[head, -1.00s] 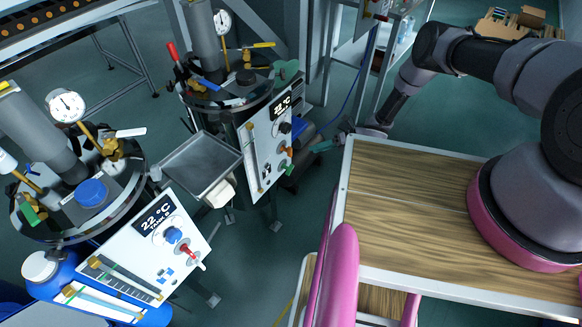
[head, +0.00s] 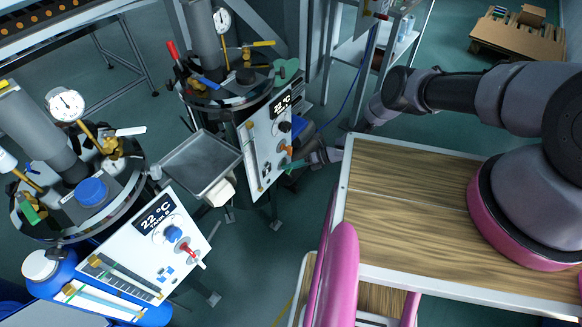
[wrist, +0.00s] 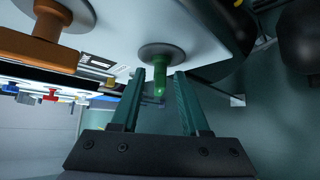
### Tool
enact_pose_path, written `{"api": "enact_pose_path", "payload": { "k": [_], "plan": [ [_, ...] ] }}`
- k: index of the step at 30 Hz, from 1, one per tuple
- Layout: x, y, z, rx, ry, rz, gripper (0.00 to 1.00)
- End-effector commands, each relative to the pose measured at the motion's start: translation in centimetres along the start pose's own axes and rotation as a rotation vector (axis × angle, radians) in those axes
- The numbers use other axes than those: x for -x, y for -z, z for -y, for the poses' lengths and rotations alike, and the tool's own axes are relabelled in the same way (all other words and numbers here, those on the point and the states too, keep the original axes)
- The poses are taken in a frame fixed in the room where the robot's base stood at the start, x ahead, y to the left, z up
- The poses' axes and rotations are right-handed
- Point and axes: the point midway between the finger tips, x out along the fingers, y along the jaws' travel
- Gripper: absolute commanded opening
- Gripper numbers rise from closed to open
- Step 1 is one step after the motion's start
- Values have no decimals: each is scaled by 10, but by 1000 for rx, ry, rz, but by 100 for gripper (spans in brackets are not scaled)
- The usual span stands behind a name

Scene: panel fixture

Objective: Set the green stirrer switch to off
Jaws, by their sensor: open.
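The green stirrer switch (wrist: 159,74) shows in the wrist view as a small green lever on a round grey base on the white panel. My open gripper (wrist: 158,76) has its two teal fingers on either side of the lever, with a visible gap on both sides. In the head view my gripper (head: 293,165) is at the lower right edge of the far tank's white panel (head: 262,133). There the gripper covers the switch, and I cannot make out the lever.
An orange handle (wrist: 40,48) sits beside the green switch on the same panel; it also shows in the head view (head: 285,148). A grey tray (head: 200,165) stands left of the panel. A near panel (head: 150,245) carries blue and red controls. A wooden-topped table (head: 420,210) lies right.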

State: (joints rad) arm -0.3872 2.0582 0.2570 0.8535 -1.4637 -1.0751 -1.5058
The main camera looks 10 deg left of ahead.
Motion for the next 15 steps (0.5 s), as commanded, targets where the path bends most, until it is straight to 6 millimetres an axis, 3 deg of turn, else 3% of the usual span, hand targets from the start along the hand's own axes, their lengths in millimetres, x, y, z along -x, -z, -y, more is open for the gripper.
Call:
{"api": "enact_pose_path", "payload": {
  "k": [7, 8, 11, 15],
  "plan": [
    [-1, 0, 0, -1, 0, 0, 45],
    [-1, 0, 0, -1, 0, 0, 41],
    [-1, 0, 0, -1, 0, 0, 3],
    [-1, 0, 0, -1, 1, 0, 0]
  ]
}}
